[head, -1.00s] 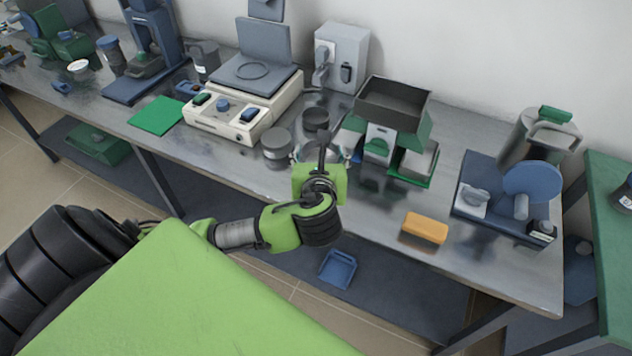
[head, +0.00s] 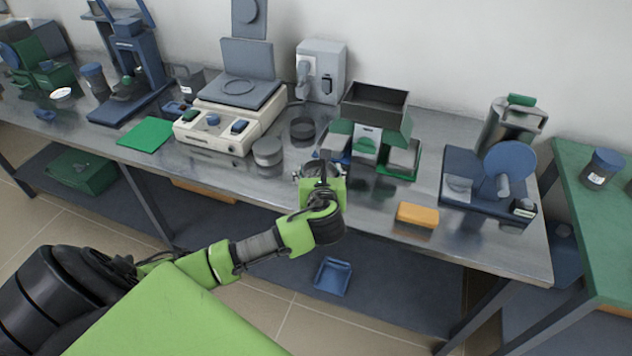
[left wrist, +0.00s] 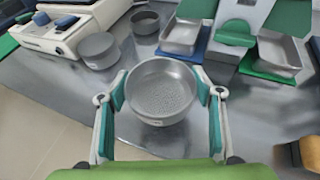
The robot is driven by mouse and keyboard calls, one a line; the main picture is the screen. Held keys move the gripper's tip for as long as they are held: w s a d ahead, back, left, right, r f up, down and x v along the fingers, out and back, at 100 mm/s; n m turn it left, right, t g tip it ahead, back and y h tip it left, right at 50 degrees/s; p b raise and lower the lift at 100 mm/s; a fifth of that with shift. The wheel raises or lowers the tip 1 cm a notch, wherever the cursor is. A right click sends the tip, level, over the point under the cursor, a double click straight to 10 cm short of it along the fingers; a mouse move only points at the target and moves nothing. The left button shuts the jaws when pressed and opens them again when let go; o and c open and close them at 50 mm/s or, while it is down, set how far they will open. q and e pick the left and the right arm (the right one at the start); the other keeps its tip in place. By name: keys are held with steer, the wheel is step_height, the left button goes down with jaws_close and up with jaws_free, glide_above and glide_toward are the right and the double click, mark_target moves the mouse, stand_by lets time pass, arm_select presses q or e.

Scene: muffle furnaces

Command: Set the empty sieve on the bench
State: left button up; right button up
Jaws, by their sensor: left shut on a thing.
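My left gripper (head: 320,172) is shut on a grey round sieve (left wrist: 160,92). In the left wrist view the two fingers of the gripper (left wrist: 161,98) clasp the sieve's wall from both sides. The sieve looks empty; its perforated floor shows. It is roughly level over the bench (head: 262,182), near the front edge. I cannot tell whether its bottom touches the bench top. In the head view my gripper and wrist hide most of it. My right gripper is not in view.
A lidded grey round pan (head: 267,152) and a dark round sieve (head: 302,129) stand behind and to the left. A green-and-grey hopper device (head: 372,125) with trays stands close behind, right. An orange block (head: 417,215) lies right. Bare bench lies between block and gripper.

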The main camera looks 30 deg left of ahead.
mark_target(317, 173)
arm_select(q)
steer(key=shift+w+a+f, duration=0.35)
steer(key=shift+a+f, duration=0.05)
steer(key=shift+f, duration=0.2)
steer(key=shift+w+a+f, duration=0.35)
steer(key=shift+a+f, duration=0.05)
steer(key=shift+f, duration=0.2)
steer(key=shift+w+a+f, duration=0.1)
steer(key=shift+a+f, duration=0.05)
steer(key=shift+f, duration=1.6)
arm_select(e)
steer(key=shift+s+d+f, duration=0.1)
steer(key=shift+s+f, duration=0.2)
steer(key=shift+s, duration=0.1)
arm_select(q)
steer(key=shift+f, duration=0.1)
steer(key=o, duration=1.2)
steer(key=shift+c, duration=0.2)
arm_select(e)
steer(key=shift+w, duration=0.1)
arm_select(q)
steer(key=shift+r, duration=0.2)
steer(key=v, duration=1.2)
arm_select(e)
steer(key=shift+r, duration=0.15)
arm_select(q)
steer(key=shift+f, duration=0.2)
